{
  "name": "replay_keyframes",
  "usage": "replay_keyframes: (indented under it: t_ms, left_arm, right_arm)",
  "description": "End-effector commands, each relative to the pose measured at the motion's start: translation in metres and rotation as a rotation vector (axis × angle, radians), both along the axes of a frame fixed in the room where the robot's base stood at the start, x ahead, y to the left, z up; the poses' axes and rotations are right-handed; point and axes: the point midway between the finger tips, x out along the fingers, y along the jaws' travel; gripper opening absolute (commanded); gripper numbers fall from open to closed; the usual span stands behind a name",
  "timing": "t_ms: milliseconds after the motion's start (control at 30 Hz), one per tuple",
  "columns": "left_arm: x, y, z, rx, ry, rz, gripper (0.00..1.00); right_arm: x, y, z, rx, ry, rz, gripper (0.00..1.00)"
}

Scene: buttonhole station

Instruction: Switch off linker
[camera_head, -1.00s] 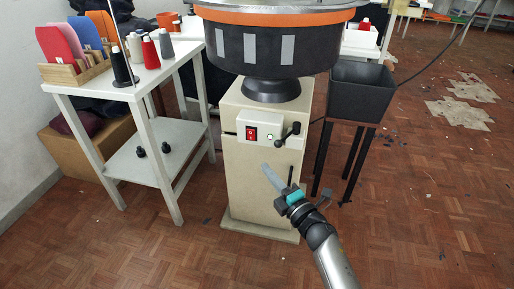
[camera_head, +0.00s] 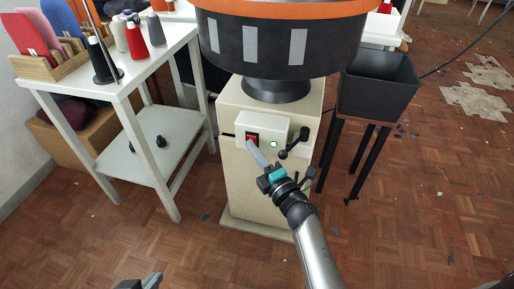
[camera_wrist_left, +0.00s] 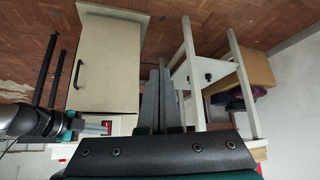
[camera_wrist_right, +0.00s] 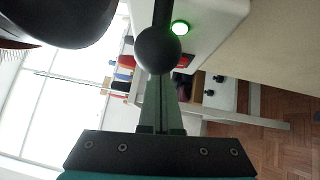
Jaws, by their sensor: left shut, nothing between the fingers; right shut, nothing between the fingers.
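The linker has a dark drum (camera_head: 277,45) with an orange rim on a beige pedestal (camera_head: 250,190). Its pale control box carries a red switch (camera_head: 252,139), a lit green lamp (camera_head: 274,143) and a black ball-ended lever (camera_head: 293,142). The lamp (camera_wrist_right: 180,27) and a black ball (camera_wrist_right: 158,50) also show in the right wrist view. My right gripper (camera_head: 256,152) is shut and empty, its tips just below the switch in the picture; contact cannot be told. My left gripper (camera_head: 152,281) is shut and empty at the bottom edge; its fingers (camera_wrist_left: 160,95) fill the left wrist view's middle.
A white table (camera_head: 120,90) with thread cones and a wooden rack stands left of the linker. A black bin (camera_head: 378,87) on dark legs stands to the right. The parquet floor in front is mostly clear.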

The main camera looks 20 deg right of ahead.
Motion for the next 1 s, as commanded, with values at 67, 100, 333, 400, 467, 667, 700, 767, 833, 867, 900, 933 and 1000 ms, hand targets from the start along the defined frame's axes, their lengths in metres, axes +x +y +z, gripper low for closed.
replay_keyframes:
  t_ms: [67,100,333,400,467,667,700,767,833,867,900,933,1000]
  left_arm:
    - [0.0,0.001,0.0,0.002,0.004,0.001,0.0]
    - [-0.001,0.001,0.0,0.003,0.006,0.001,0.0]
    - [-0.001,0.001,0.0,0.004,0.008,0.002,0.0]
    - [-0.001,0.001,0.0,0.004,0.008,0.001,0.0]
    - [-0.001,0.001,0.0,0.004,0.008,0.001,0.0]
    - [-0.008,0.012,-0.006,0.039,0.093,0.018,0.0]
    - [-0.011,0.016,-0.009,0.053,0.131,0.026,0.0]
    - [-0.016,0.021,-0.014,0.068,0.176,0.033,0.0]
    - [-0.016,0.019,-0.017,0.065,0.167,0.029,0.0]
    - [-0.016,0.019,-0.017,0.065,0.166,0.03,0.0]
    - [-0.016,0.019,-0.017,0.065,0.166,0.03,0.0]
    - [-0.016,0.019,-0.017,0.065,0.165,0.03,0.0]
    - [-0.016,0.019,-0.016,0.065,0.166,0.03,0.0]
  right_arm:
    - [-0.001,0.001,0.0,0.001,0.0,-0.001,0.0]
    - [-0.001,0.001,0.0,0.001,0.0,-0.001,0.0]
    - [-0.001,0.002,0.0,0.001,0.0,-0.001,0.0]
    - [-0.001,0.002,0.0,0.001,0.0,-0.001,0.0]
    - [-0.001,0.002,0.001,0.001,0.0,-0.001,0.0]
    - [0.002,0.0,0.005,0.017,0.025,0.001,0.0]
    - [0.004,-0.001,0.007,0.024,0.035,0.001,0.0]
    - [0.005,-0.001,0.007,0.033,0.048,0.001,0.0]
    - [0.004,-0.001,0.004,0.033,0.045,0.0,0.0]
    - [0.004,-0.001,0.003,0.033,0.045,0.0,0.0]
    - [0.004,-0.001,0.003,0.033,0.045,0.0,0.0]
    - [0.005,-0.001,0.003,0.033,0.044,0.0,0.0]
    - [0.005,-0.001,0.003,0.033,0.044,0.0,0.0]
